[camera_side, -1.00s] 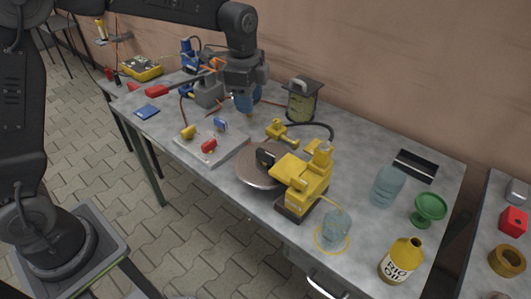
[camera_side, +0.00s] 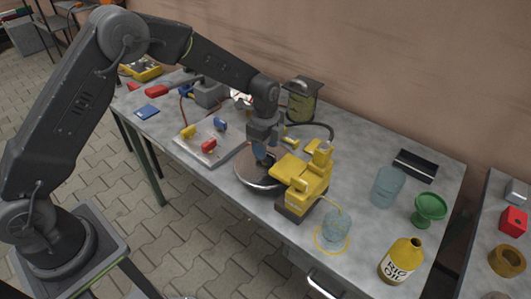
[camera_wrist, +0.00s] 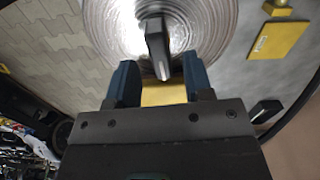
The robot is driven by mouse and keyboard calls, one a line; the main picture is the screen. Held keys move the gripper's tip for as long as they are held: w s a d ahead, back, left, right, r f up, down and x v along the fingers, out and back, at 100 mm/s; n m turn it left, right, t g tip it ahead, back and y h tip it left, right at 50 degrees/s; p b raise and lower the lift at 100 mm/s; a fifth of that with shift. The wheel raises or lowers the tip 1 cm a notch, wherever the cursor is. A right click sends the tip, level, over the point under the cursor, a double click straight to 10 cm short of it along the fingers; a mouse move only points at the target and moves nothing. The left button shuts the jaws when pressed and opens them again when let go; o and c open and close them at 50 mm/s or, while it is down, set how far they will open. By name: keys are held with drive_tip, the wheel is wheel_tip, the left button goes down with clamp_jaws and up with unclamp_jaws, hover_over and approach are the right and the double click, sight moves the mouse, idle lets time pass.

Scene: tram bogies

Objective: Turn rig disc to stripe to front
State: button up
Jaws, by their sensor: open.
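The rig disc (camera_side: 247,181) is a round, ringed metal plate on the bench, left of the yellow rig (camera_side: 305,178). It also fills the top of the wrist view (camera_wrist: 105,25). A dark upright lug (camera_wrist: 156,42) stands on it. I cannot make out a stripe; a bright glare crosses the disc. My gripper (camera_side: 266,160) is low over the disc, beside the rig. In the wrist view my gripper (camera_wrist: 160,76) has its blue fingers apart, with the lug's near end just ahead of the gap. In the side view my gripper hides the lug.
A grey plate (camera_side: 212,142) with red, yellow and blue knobs lies left of the disc. A lidded canister (camera_side: 301,102) and dark hose stand behind. A glass jar (camera_side: 335,226), green dish (camera_side: 429,207) and yellow oil bottle (camera_side: 402,261) are to the right.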

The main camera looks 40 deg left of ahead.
drive_tip(key=shift+f, duration=1.55)
clamp_jaws()
